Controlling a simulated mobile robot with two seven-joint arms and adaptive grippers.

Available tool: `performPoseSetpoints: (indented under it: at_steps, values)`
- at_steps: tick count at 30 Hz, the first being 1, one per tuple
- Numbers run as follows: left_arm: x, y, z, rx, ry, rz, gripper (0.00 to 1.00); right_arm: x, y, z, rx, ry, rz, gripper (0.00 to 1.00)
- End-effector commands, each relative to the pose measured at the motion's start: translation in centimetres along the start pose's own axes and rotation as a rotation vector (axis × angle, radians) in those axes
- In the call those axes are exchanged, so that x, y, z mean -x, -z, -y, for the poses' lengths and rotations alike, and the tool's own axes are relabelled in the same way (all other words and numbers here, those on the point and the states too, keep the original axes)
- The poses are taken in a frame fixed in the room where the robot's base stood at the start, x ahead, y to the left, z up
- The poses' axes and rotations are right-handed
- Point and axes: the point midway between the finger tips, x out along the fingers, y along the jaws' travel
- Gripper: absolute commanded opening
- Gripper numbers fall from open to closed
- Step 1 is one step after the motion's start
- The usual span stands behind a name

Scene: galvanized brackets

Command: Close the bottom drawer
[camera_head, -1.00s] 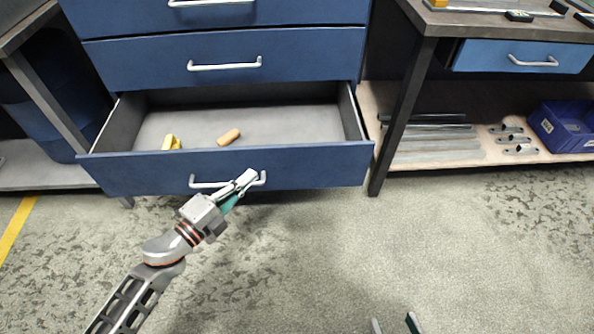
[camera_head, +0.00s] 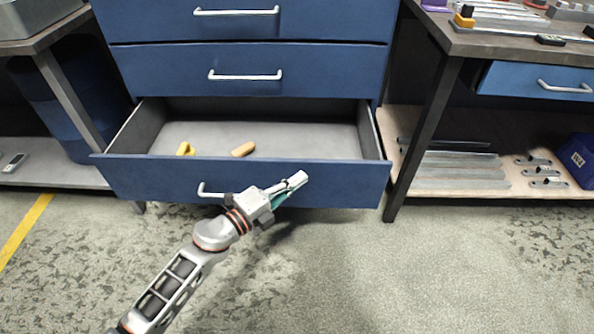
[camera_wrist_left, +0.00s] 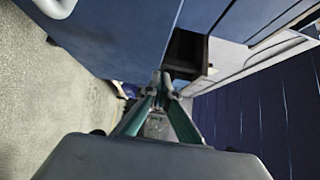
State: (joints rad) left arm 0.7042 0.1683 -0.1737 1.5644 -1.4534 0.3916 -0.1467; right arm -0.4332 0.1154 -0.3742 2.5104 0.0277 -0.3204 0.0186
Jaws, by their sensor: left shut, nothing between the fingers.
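The bottom drawer (camera_head: 345,185) of the blue cabinet is pulled out, with its grey inside showing. Its front carries a pale bar handle (camera_head: 203,190), whose right part is hidden behind my left gripper. My left gripper (camera_head: 299,181) is shut and empty, with its fingertips in front of the drawer front, right of the handle's visible end. I cannot tell whether it touches the front. In the left wrist view the green fingers (camera_wrist_left: 160,84) meet at the tips, and a blue panel with a pale handle (camera_wrist_left: 53,6) is at the upper left. My right gripper is not in view.
A yellow item (camera_head: 185,149) and a tan item (camera_head: 243,149) lie in the drawer. The drawers above (camera_head: 335,68) are shut. A workbench leg (camera_head: 425,135) stands just right of the drawer, and another bench (camera_head: 62,100) is at the left. The floor in front is clear.

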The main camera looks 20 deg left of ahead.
Motion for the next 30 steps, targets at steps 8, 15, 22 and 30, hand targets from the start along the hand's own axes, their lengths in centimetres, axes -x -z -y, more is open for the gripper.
performPoseSetpoints:
  at_steps: [8,15,22,30]
  values:
    - [-1.9,-2.4,-0.4,-0.001,-0.004,0.003,0.0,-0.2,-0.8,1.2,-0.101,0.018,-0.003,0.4]
    - [-2.3,-2.8,-0.1,-0.001,-0.002,0.003,0.0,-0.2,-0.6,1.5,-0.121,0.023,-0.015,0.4]
    - [-2.3,-2.8,-0.1,-0.002,-0.001,0.003,0.0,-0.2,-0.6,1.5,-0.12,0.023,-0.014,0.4]
    - [-3.2,-3.8,-0.1,-0.003,-0.002,0.004,0.0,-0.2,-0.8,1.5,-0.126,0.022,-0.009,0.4]
